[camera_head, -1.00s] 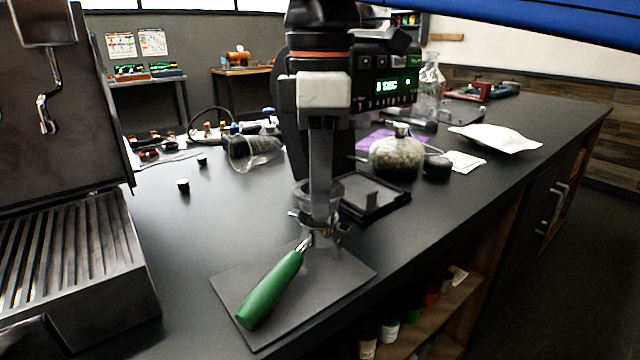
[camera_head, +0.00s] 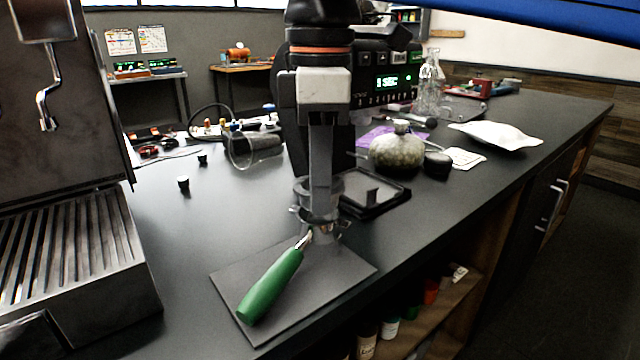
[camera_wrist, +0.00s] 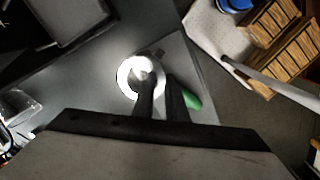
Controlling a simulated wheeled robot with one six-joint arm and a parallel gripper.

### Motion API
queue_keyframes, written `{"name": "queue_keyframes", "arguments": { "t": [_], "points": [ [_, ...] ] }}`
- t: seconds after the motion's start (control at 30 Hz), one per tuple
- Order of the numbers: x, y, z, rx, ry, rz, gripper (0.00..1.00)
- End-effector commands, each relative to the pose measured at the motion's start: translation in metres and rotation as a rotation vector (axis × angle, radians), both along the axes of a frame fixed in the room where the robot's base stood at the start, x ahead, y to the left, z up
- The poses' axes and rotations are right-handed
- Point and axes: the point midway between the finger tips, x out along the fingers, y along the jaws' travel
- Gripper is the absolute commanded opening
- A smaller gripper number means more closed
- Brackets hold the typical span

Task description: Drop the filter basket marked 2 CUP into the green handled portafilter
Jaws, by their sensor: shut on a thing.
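The green handled portafilter (camera_head: 272,287) lies on a dark flat mat (camera_head: 335,272), its handle toward the front left and its metal head at the back. Its green handle also shows in the wrist view (camera_wrist: 191,100). My gripper (camera_head: 320,208) points down right over the portafilter head, shut on a metal filter basket (camera_head: 335,187). In the wrist view the basket (camera_wrist: 128,78) is a bright round ring with a finger across its rim. The basket is at or just above the head; I cannot tell whether they touch. No 2 CUP mark is readable.
A metal espresso machine with a slatted drip tray (camera_head: 75,250) stands at the left. The counter left of the mat is mostly clear.

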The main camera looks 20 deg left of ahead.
Motion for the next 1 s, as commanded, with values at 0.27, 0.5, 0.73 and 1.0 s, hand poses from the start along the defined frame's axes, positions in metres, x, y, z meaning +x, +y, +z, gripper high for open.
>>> {"name": "queue_keyframes", "arguments": {
  "t": [0.27, 0.5, 0.73, 1.0],
  "points": [
    [0.0, 0.0, 0.0, 0.0, 0.0, 0.0, 0.0],
    [0.0, 0.0, -0.0011, 0.0, 0.0, 0.0, 0.0],
    [-0.0001, -0.0002, -0.0034, 0.0, 0.0, 0.0, 0.0],
    [-0.0001, -0.0001, -0.006, 0.0, 0.0, 0.0, 0.0]
  ]
}}
